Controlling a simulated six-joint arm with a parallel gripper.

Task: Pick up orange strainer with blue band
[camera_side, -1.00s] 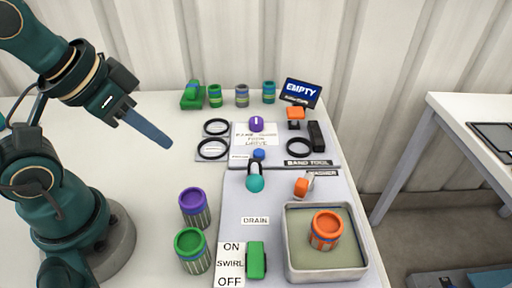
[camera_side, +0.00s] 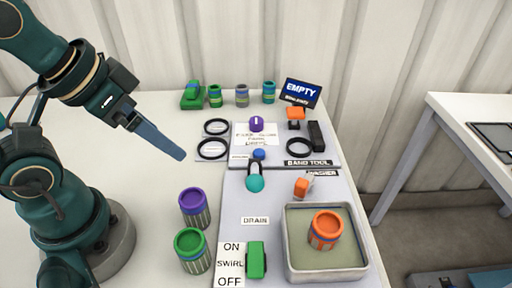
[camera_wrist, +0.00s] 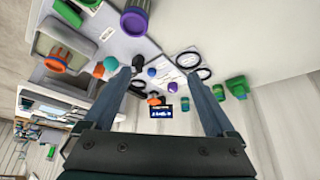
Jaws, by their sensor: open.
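The orange strainer with a blue band (camera_side: 326,230) stands upright inside a square grey tray (camera_side: 292,270) at the front right of the work panel. It also shows in the wrist view at the left (camera_wrist: 57,58). My gripper (camera_side: 183,156) is in the air over the left of the table, well away from the strainer. In the wrist view my gripper (camera_wrist: 165,84) has its two fingers spread apart with nothing held between them.
A purple strainer (camera_side: 195,208) and a green strainer (camera_side: 193,250) stand left of the panel. A teal-knobbed faucet (camera_side: 255,183) and orange washer lever (camera_side: 302,187) rise behind the tray. Small jars and an EMPTY screen (camera_side: 301,93) line the back.

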